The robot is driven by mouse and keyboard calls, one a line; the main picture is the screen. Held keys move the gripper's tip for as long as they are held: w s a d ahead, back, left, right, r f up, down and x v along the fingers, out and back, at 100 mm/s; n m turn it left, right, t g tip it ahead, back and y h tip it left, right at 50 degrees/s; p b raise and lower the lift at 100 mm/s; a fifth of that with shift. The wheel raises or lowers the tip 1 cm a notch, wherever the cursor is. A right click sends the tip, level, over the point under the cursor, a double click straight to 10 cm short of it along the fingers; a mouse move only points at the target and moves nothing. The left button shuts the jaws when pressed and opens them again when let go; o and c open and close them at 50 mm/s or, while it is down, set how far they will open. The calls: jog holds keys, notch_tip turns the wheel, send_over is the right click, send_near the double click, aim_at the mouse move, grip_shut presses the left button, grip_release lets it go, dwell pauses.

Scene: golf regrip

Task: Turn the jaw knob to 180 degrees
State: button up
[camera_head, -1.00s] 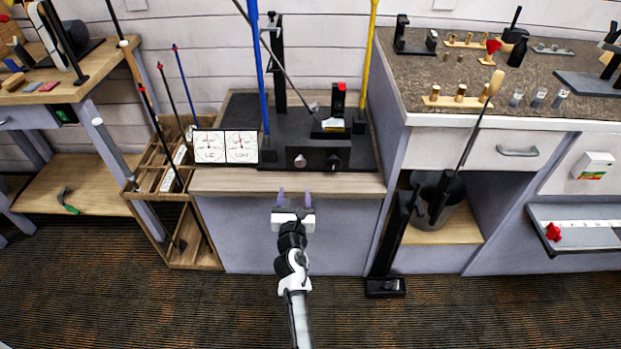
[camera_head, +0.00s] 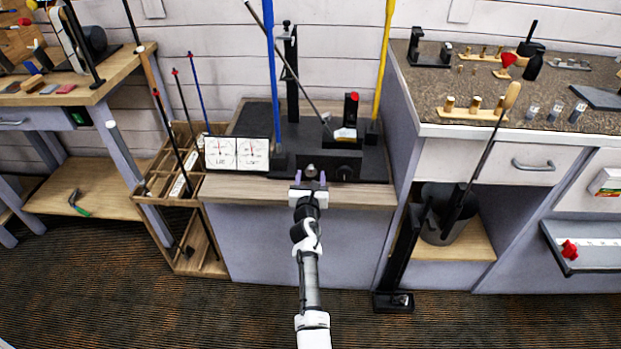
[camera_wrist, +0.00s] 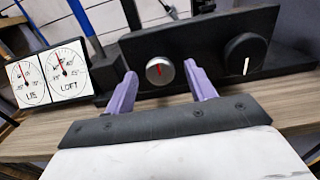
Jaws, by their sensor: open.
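A black fixture face (camera_wrist: 200,45) carries two knobs, and I cannot tell by label which is the jaw knob. The silver knob (camera_wrist: 159,71) has a red mark standing close to vertical; it also shows in the head view (camera_head: 311,170). The black knob (camera_wrist: 245,55), to its right, has a white line on its lower half, near vertical; it shows dark in the head view (camera_head: 345,172). My gripper (camera_head: 311,180) is open in front of the silver knob. In the wrist view its purple fingers stand left and right of that knob; contact is not visible.
Two white dials, LIE (camera_wrist: 30,82) and LOFT (camera_wrist: 62,73), stand left of the knobs. A blue pole (camera_head: 271,70) and a yellow pole (camera_head: 384,60) rise behind the wooden bench edge (camera_head: 240,190). A club shaft (camera_head: 285,65) slants down to the fixture.

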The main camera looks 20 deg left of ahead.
jog(key=shift+w+a, duration=0.15)
jog(key=shift+w, duration=0.25)
jog(key=c, duration=0.9)
jog(key=shift+c, duration=0.2)
